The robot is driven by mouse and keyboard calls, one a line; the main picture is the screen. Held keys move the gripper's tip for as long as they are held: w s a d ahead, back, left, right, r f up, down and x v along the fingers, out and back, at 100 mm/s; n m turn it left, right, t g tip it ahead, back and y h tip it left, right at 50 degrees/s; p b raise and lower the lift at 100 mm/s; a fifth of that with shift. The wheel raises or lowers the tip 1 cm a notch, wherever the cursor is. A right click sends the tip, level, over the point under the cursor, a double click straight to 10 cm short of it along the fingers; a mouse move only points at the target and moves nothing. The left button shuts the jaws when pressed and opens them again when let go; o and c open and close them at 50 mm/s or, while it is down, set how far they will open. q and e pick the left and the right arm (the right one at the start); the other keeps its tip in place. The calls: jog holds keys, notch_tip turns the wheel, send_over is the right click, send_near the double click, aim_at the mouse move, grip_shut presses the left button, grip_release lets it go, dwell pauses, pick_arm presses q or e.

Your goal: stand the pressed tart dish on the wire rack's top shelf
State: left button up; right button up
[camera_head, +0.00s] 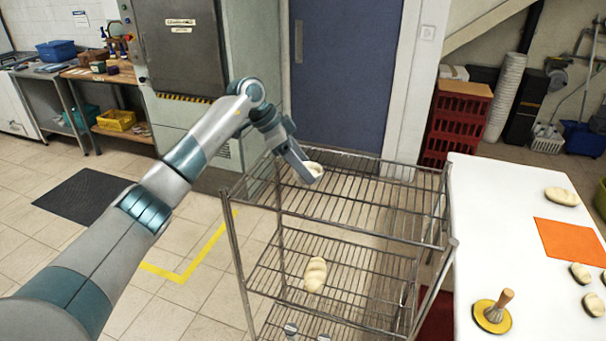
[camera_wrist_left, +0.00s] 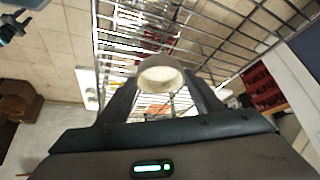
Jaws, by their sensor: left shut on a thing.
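My left gripper (camera_head: 307,172) is shut on a small round pale dish (camera_head: 315,169) over the far left part of the wire rack's top shelf (camera_head: 370,203). In the left wrist view the dish (camera_wrist_left: 160,73) sits between the two fingertips, with a pale filling inside its rim. The dish looks tilted in that view. I cannot tell whether it touches the shelf wires. The top shelf is otherwise empty. My right gripper is not in view.
A pale loaf (camera_head: 315,274) lies on the rack's middle shelf. A white table (camera_head: 480,215) at right bears an orange mat (camera_head: 569,242), several dough pieces and a wooden-handled tool on a yellow disc (camera_head: 491,316). Red crates (camera_head: 455,125) stand behind the rack.

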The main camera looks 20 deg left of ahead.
pick_arm(q)
jog(key=shift+f+p, duration=0.95)
jog(key=shift+f, duration=1)
jog(key=o, duration=1)
jog(key=shift+o, duration=0.2)
jog(key=shift+r, duration=0.1)
jog(key=b+v, duration=0.3)
jog(key=v, duration=0.9)
jog(key=shift+b, duration=0.3)
jog(key=shift+d, duration=0.1)
